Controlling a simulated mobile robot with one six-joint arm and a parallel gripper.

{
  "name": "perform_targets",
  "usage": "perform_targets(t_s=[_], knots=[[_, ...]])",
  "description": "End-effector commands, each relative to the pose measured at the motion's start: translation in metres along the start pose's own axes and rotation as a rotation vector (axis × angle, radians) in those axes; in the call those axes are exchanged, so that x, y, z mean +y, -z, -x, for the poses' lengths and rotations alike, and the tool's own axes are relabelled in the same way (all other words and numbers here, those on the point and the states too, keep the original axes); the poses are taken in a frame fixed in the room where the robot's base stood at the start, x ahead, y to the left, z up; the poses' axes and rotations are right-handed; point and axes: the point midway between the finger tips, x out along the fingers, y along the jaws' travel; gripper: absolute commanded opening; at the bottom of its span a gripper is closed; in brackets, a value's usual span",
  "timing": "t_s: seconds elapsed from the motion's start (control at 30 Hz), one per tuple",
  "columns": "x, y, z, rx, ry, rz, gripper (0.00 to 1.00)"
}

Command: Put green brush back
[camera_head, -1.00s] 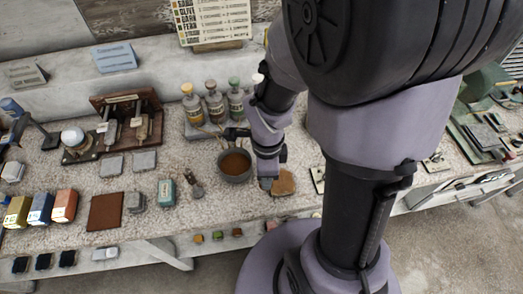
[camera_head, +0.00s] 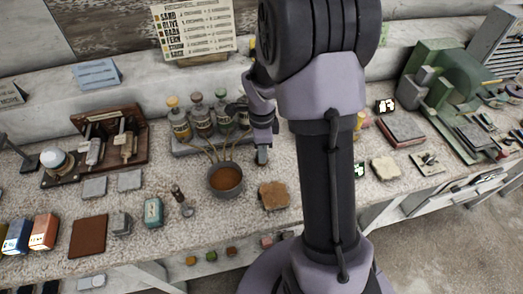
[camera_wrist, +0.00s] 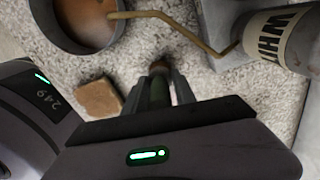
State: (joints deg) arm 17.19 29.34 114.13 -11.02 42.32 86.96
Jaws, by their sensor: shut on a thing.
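My gripper (camera_head: 262,157) is over the table just right of a pot and behind a tan block.
Several capped bottles (camera_head: 201,118) stand in a rack behind the pot, with thin bent tubes reaching toward it. A bottle with a white label (camera_wrist: 280,42) is close at right in the wrist view. The tan block (camera_head: 274,195) lies in front of my gripper.

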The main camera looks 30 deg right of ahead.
Motion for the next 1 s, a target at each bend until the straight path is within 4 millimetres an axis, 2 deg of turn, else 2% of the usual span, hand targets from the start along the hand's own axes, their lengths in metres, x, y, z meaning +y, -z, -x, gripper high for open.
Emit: perform_targets(t_s=[0.1,0.13,0.23,0.57,0.67,0.9,1.0], knots=[[0.0,0.0,-0.004,0.0,0.0,0.0,0.0],[0.0,0.0,-0.004,0.0,0.0,0.0,0.36],[0.0,0.0,-0.003,0.0,0.0,0.0,0.54],[0.0,0.0,0.002,0.0,0.0,0.0,0.54],[-0.001,0.0,0.022,-0.001,0.003,-0.001,0.54],[-0.001,0.0,0.092,-0.001,0.003,0.0,0.54],[0.0,0.0,0.11,0.0,0.002,0.0,0.54]])
